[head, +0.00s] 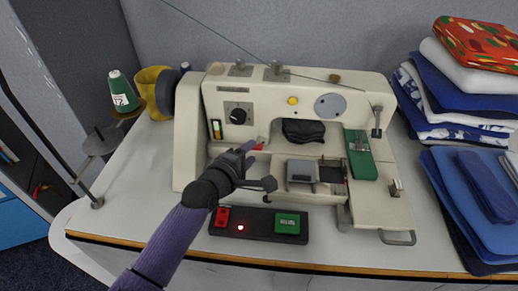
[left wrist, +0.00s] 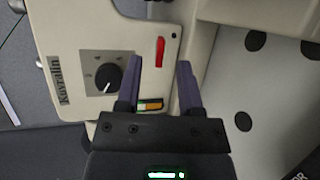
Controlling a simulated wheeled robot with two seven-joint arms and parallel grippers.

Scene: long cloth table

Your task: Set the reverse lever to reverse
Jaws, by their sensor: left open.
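The sewing machine (head: 190,150) is cream, with a dark dial (head: 237,113) on its front. The reverse lever, which I take to be the small red piece (head: 260,143), is below and right of the dial. It shows as a red bar (left wrist: 159,52) in the left wrist view. My left gripper (head: 251,153) is open close in front of the machine, by the lever. In the left wrist view its two fingers (left wrist: 160,67) appear on either side of the red bar's lower end. I cannot tell whether they touch it. My right gripper is not in view.
Green (head: 122,92) and yellow (head: 151,90) thread spools stand at left. Folded cloth stacks (head: 455,100) fill the right side.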

